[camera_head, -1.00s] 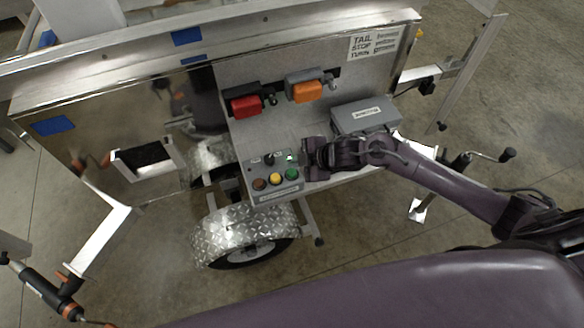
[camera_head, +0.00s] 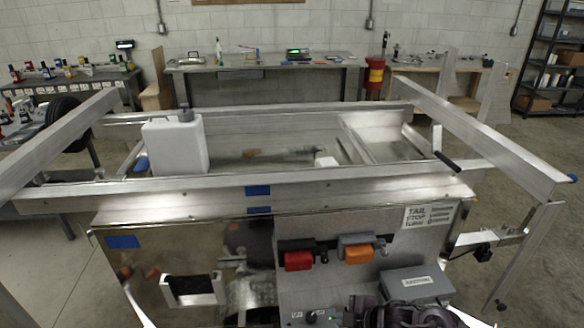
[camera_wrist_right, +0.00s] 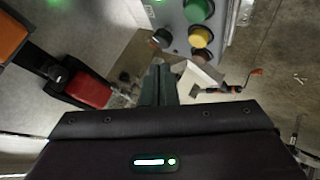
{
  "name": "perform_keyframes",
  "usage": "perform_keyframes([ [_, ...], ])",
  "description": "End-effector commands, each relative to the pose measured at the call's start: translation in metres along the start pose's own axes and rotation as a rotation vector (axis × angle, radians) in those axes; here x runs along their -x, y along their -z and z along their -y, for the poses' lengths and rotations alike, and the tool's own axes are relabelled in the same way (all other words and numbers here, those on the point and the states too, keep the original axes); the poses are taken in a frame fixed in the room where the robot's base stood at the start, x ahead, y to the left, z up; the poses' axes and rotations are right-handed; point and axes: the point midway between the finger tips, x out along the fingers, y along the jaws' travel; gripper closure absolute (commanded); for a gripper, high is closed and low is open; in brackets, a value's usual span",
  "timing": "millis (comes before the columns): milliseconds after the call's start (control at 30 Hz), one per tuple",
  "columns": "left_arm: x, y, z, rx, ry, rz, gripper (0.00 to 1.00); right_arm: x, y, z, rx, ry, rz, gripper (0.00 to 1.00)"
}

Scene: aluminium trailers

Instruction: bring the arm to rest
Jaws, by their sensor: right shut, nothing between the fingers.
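My right gripper (camera_head: 366,312) is at the bottom edge of the head view, in front of the trailer's control panel and just left of a grey box (camera_head: 416,284). Its lower part is cut off by the frame. In the right wrist view its two dark fingers (camera_wrist_right: 158,85) are together with nothing between them. They show apart from the button box (camera_wrist_right: 222,38), which has green, yellow and darker buttons. My left gripper is in neither current view.
Workbenches (camera_head: 262,67) stand along the back wall. Open floor (camera_head: 545,240) lies at the right.

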Motion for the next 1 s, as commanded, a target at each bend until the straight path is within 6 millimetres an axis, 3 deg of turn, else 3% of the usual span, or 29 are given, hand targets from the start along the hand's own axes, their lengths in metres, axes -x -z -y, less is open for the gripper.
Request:
perform_keyframes([
  [167, 0.000, 0.000, 0.000, 0.000, 0.000, 0.000, 0.57, -0.001, 0.050, 0.016, -0.117, -0.065, 0.026, 1.00],
  [233, 0.000, 0.000, 0.000, 0.000, 0.000, 0.000, 0.57, 0.011, 0.073, 0.021, -0.234, -0.114, 0.069, 1.00],
  [300, 0.000, 0.000, 0.000, 0.000, 0.000, 0.000, 0.57, 0.031, 0.084, 0.024, -0.381, -0.156, 0.135, 1.00],
  [600, 0.000, 0.000, 0.000, 0.000, 0.000, 0.000, 0.57, 0.112, 0.069, 0.052, -0.852, -0.193, 0.384, 1.00],
  [1000, 0.000, 0.000, 0.000, 0.000, 0.000, 0.000, 0.57, 0.195, 0.048, 0.106, -1.256, -0.134, 0.616, 1.00],
])
